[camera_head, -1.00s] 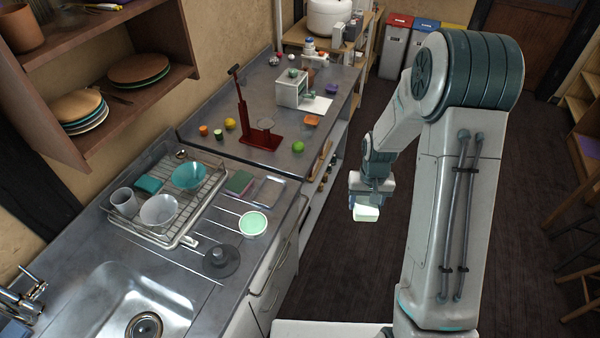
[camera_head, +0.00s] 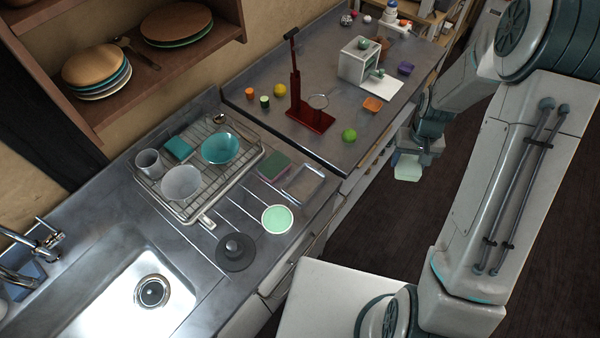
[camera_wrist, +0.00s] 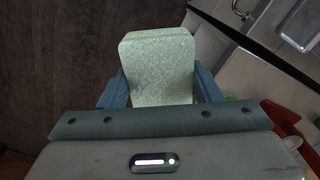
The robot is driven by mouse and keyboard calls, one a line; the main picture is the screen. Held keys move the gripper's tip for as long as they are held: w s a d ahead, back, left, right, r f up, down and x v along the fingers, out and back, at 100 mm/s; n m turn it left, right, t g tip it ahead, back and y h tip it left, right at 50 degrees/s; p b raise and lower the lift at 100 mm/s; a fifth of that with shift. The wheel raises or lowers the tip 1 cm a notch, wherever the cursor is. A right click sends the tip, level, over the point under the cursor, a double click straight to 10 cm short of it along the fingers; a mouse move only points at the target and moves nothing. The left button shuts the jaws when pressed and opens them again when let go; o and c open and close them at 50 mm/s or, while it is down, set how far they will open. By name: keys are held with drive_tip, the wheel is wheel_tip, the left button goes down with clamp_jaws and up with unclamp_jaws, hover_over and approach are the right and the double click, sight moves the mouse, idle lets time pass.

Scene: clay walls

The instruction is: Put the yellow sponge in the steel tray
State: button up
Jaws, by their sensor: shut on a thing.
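My gripper (camera_head: 413,146) is shut on a pale, speckled block that looks like a sponge (camera_head: 408,168). It looks pale green rather than clear yellow. In the wrist view the sponge (camera_wrist: 158,62) sits between the two blue fingers of my gripper (camera_wrist: 161,88). The gripper hangs over the floor, to the right of the counter edge and apart from it. A small rectangular steel tray (camera_head: 319,171) lies on the counter near its front edge, and it looks empty. A green and purple sponge-like block (camera_head: 273,166) lies just left of the tray.
A wire dish rack (camera_head: 200,208) with bowls and a cup stands left of the tray. A pale green round dish (camera_head: 277,219) and a dark grey lidded disc (camera_head: 236,252) are in front. A red stand (camera_head: 310,118) rises behind. Dark floor lies below my gripper.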

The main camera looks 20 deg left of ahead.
drive_tip(key=s+a+r+n+b, duration=0.1)
drive_tip(key=s+a+n+b, duration=0.7)
drive_tip(key=n, duration=0.7)
drive_tip(key=s+a+r+n+b, duration=0.1)
drive_tip(key=s+a+n+b, duration=0.4)
drive_tip(key=a+n, duration=0.7)
drive_tip(key=w+a+f+n, duration=0.1)
drive_tip(key=a+f, duration=0.1)
drive_tip(key=w+a+f+n, duration=0.1)
drive_tip(key=a+f, duration=0.1)
drive_tip(key=a, duration=0.1)
drive_tip(key=w+a+f+n, duration=0.1)
drive_tip(key=w+a+f, duration=0.1)
drive_tip(key=a, duration=0.1)
drive_tip(key=shift+f, duration=0.25)
drive_tip(key=p, duration=0.1)
hover_over(298, 190)
wheel_tip(298, 190, down, 4)
drive_tip(key=shift+f, duration=0.1)
drive_tip(key=shift+f+b, duration=0.6)
drive_tip(key=o, duration=1.2)
